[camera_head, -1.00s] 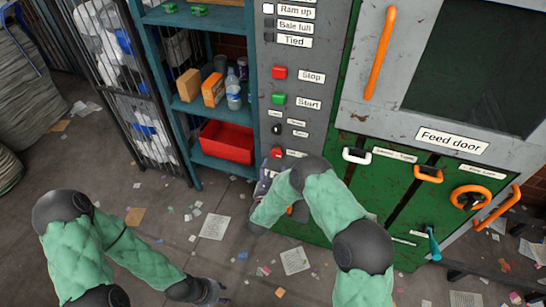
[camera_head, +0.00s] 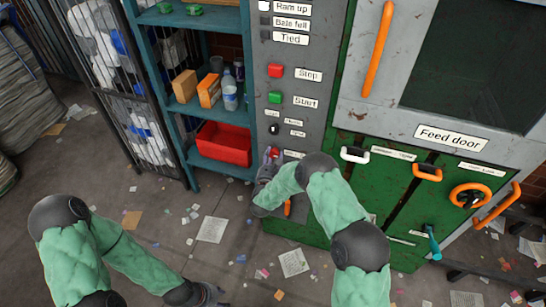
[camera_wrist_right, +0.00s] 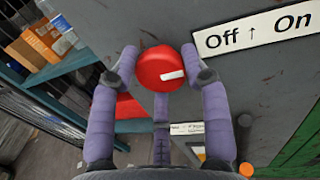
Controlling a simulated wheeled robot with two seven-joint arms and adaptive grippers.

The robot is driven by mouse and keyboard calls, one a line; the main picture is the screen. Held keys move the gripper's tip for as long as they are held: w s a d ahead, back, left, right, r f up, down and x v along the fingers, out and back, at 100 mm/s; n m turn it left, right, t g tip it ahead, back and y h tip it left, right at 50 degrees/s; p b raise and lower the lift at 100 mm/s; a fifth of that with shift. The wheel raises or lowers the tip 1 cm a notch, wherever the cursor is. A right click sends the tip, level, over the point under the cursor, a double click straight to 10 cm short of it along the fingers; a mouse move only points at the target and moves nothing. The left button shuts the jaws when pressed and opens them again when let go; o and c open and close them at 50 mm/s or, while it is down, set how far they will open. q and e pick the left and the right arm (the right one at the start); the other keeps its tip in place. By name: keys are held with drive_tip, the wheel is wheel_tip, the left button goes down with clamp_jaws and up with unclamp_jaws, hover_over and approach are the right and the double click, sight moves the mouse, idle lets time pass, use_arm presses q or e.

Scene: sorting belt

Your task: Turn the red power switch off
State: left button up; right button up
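The red power switch is a round red knob (camera_wrist_right: 160,72) with a white mark, on the grey panel in the right wrist view. The mark points from its middle toward the right. A label reading "Off ↑ On" (camera_wrist_right: 255,30) is to its right. My right gripper (camera_wrist_right: 161,54) has its two purple fingers spread on either side of the knob, with a third finger below it. I cannot tell whether the fingertips touch the knob. In the head view my right gripper (camera_head: 270,160) is at the lower panel, partly hiding the switch. My left gripper (camera_head: 208,295) hangs low, its fingers unclear.
Red Stop (camera_head: 275,71) and green Start (camera_head: 275,98) buttons sit above on the same panel. A blue shelf (camera_head: 215,115) with boxes, bottles and a red bin (camera_head: 224,144) stands left. The green machine with its orange handles is right. Paper scraps litter the floor.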

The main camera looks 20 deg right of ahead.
drive_tip(key=c, duration=0.3)
drive_tip(key=shift+w+r+n, duration=0.1)
drive_tip(key=shift+r+n, duration=0.05)
drive_tip(key=shift+n, duration=0.15)
drive_tip(key=shift+c, duration=0.2)
drive_tip(key=n+b, duration=0.1)
drive_tip(key=n, duration=0.2)
drive_tip(key=shift+g+b, duration=0.3)
drive_tip(key=shift+b, duration=0.05)
drive_tip(key=n, duration=0.3)
drive_tip(key=shift+r+n+g+b, duration=0.15)
drive_tip(key=shift+n+g+b, duration=0.15)
drive_tip(key=shift+n+b, duration=0.1)
drive_tip(key=n, duration=0.5)
drive_tip(key=shift+w+a+r+g+h, duration=0.1)
drive_tip(key=shift+w+a+g+h, duration=0.05)
drive_tip(key=shift+g+h, duration=0.25)
drive_tip(key=shift+a+n+g+h, duration=0.1)
drive_tip(key=shift+n+g+h, duration=0.2)
drive_tip(key=shift+n, duration=1.6)
